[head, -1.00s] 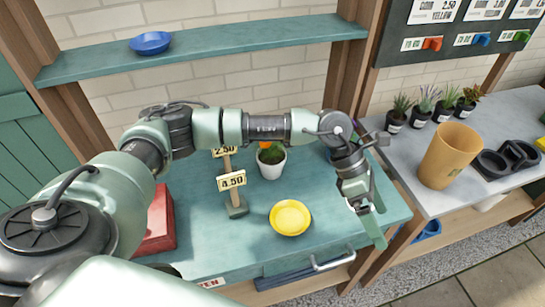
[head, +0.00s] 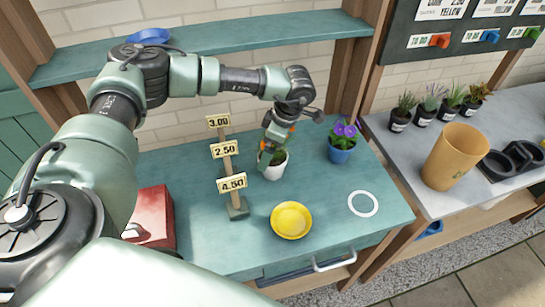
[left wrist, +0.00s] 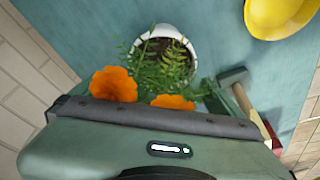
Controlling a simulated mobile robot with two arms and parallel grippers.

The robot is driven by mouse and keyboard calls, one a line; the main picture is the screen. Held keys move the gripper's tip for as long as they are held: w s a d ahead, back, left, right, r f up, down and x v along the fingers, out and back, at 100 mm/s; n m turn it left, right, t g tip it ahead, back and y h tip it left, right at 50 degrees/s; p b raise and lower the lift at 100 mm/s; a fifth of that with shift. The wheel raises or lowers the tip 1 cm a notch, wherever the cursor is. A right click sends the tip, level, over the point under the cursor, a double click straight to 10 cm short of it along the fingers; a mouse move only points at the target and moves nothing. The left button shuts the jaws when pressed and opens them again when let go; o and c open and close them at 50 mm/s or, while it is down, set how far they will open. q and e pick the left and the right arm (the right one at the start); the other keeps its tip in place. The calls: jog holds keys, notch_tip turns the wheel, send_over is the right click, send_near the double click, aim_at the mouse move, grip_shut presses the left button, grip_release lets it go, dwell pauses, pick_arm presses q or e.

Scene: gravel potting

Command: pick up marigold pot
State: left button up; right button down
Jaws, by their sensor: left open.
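The marigold pot is a small white pot (head: 273,171) holding a green plant with orange flowers, on the teal bench (head: 330,235). In the left wrist view the white pot (left wrist: 166,42) is at top centre, with orange flowers (left wrist: 114,84) close to the gripper. My left gripper (head: 270,152) is open and points down at the marigold, its fingers around or beside the foliage; exact contact cannot be told. It hides part of the plant in the head view. My right gripper is not in view.
A price-sign post (head: 231,175) stands just left of the pot. A yellow saucer (head: 291,220) lies in front, and a blue pot with purple flowers (head: 341,152) stands to the right. A white ring (head: 363,204) marks clear bench. A red box (head: 150,217) is at left.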

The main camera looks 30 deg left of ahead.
pick_arm(q)
jog(key=shift+a+f, duration=0.15)
jog(key=shift+f, duration=0.55)
jog(key=c, duration=1.8)
jog(key=shift+r, duration=0.1)
jog(key=shift+c, duration=0.2)
